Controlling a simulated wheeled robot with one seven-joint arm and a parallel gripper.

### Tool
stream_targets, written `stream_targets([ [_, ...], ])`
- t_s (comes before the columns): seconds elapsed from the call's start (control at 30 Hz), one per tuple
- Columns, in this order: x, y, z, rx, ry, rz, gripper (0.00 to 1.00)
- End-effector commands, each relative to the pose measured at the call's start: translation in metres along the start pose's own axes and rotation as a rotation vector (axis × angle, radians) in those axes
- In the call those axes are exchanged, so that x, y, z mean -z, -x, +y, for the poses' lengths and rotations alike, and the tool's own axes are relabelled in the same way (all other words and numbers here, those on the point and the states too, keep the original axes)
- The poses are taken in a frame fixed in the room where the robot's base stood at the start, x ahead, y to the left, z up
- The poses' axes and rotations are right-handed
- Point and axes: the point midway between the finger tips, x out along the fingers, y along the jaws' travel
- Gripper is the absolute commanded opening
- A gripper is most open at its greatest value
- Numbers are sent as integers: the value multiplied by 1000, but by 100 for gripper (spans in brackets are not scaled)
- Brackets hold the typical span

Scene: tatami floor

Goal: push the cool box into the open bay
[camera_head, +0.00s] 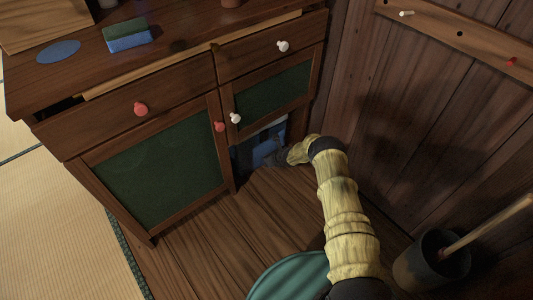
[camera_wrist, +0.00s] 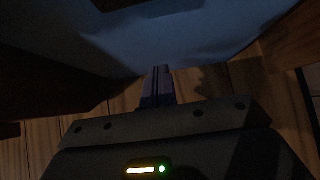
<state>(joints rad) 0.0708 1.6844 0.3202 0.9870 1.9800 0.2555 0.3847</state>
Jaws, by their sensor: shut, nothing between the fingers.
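The cool box (camera_head: 264,138) is blue and sits low in the right part of the cabinet, inside the open bay (camera_head: 237,163) under the short green right-hand door. Its right side and front are partly hidden by my arm. In the wrist view the cool box (camera_wrist: 170,32) fills the top as a dim blue-grey surface. My gripper (camera_head: 271,160) is at the mouth of the bay, low in front of the box. In the wrist view my gripper (camera_wrist: 163,70) is shut and empty, its tips at the box's lower edge; I cannot tell whether they touch.
The dark wood cabinet has a left door (camera_head: 158,163) with green panel and red knob, and drawers above. A wall with a peg rail (camera_head: 460,40) stands at right. A dark bucket (camera_head: 430,265) with a stick is at lower right. Plank floor (camera_head: 205,235) is clear before the left door.

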Motion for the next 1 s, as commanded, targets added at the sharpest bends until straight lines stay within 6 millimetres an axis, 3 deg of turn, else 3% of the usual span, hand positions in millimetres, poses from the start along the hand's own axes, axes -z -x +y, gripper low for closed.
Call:
stream_targets([
  [0.57, 10, 46, -4, 1, -3, 0, 0],
  [1.0, 10, 99, -4, 0, -2, -1, 0],
])
